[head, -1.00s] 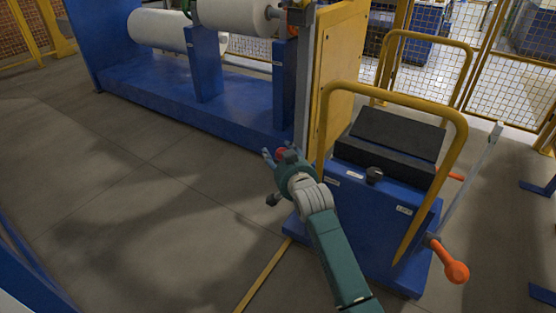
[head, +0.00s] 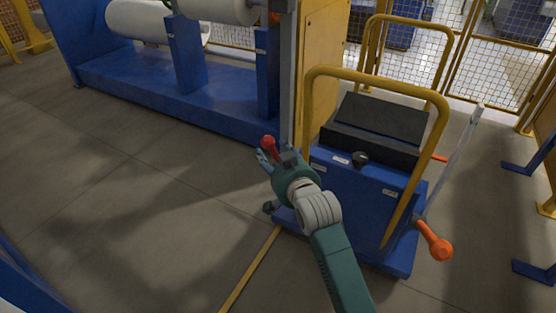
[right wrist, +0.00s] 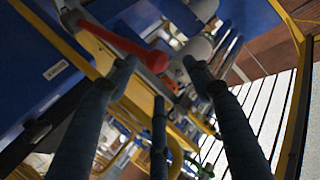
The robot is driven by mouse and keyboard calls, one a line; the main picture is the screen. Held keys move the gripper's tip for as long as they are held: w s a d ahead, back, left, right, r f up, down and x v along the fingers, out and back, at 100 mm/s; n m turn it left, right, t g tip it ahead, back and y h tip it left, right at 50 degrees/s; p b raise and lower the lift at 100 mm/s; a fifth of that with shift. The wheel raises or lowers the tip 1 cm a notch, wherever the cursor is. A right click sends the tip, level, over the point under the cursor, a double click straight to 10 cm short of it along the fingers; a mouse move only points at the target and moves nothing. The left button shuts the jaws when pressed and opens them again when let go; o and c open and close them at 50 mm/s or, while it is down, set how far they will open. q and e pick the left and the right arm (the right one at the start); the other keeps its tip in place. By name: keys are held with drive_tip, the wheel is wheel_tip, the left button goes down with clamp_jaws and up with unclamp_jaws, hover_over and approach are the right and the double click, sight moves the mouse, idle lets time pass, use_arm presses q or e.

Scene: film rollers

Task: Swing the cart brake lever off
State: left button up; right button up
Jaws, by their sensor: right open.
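The blue cart (head: 350,203) has a yellow push handle (head: 309,112) and stands right of centre in the head view. The red knob (head: 268,144) of a lever shows just beyond my right gripper (head: 271,161). The lever's lower part is hidden behind my gripper in the head view. My left gripper is not in view.
An orange-ended crank (head: 436,242) sticks out at the cart's right side. A blue stand with white rollers (head: 140,21) is at the back left. A yellow panel (head: 324,65) stands behind the cart. The grey floor (head: 130,190) at the left is clear.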

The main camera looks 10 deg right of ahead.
drive_tip(key=v, duration=0.3)
drive_tip(key=shift+s, duration=0.1)
idle(0.5)
